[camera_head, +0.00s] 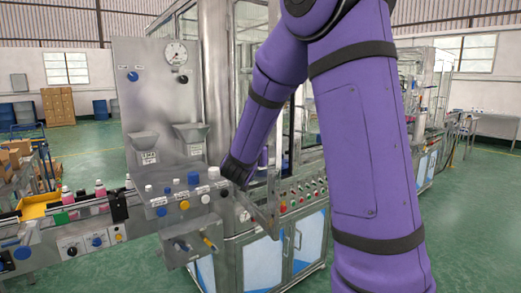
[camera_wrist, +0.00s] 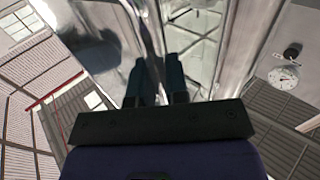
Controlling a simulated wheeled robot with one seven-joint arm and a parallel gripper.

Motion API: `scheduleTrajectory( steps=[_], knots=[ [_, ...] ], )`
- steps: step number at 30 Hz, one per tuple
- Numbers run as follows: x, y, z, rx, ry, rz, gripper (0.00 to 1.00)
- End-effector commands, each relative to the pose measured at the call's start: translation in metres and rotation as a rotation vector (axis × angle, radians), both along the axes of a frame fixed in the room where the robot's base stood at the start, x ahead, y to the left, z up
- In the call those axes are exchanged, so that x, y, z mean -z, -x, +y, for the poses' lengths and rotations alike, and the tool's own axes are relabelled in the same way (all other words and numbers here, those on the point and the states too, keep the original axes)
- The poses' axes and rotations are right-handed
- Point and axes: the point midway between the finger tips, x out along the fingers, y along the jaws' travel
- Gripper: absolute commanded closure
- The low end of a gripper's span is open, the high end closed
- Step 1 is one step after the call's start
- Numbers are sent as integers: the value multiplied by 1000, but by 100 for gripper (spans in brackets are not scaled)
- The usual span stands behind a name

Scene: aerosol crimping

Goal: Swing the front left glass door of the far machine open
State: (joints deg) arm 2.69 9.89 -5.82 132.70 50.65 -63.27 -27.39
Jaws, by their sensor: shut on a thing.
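The far machine (camera_head: 213,75) is a tall steel-framed cabinet with glass panels, right of the grey gauge panel. In the wrist view, its glass door (camera_wrist: 105,60) is a shiny pane left of my fingers, with a steel edge running up from them. My gripper (camera_wrist: 157,78) is shut on the door at that edge; whether on a handle or the frame itself I cannot tell. Right of the edge, the interior (camera_wrist: 197,45) shows through a gap or glass. In the head view, my wrist is low by the cabinet front; the fingertips and most of the door are hidden.
A grey panel with a gauge (camera_head: 175,53) and two hoppers stands left of the machine. Below it are a button box (camera_head: 185,200) and a conveyor (camera_head: 85,222) with bottles.

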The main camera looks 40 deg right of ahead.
Motion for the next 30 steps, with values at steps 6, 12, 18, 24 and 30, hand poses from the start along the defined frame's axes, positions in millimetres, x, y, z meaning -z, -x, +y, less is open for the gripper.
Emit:
scheduleTrajectory(
  steps=[6, 12, 18, 24, 30],
  knots=[
    [-2, -1, 0, -1, 2, -4, 100],
    [-2, -1, 0, -1, 1, -3, 61],
    [-1, 0, 0, 0, 1, -2, 61],
    [-1, 5, 8, -1, 0, -2, 61],
    [-1, 26, 35, -4, 0, -2, 61]
  ],
)
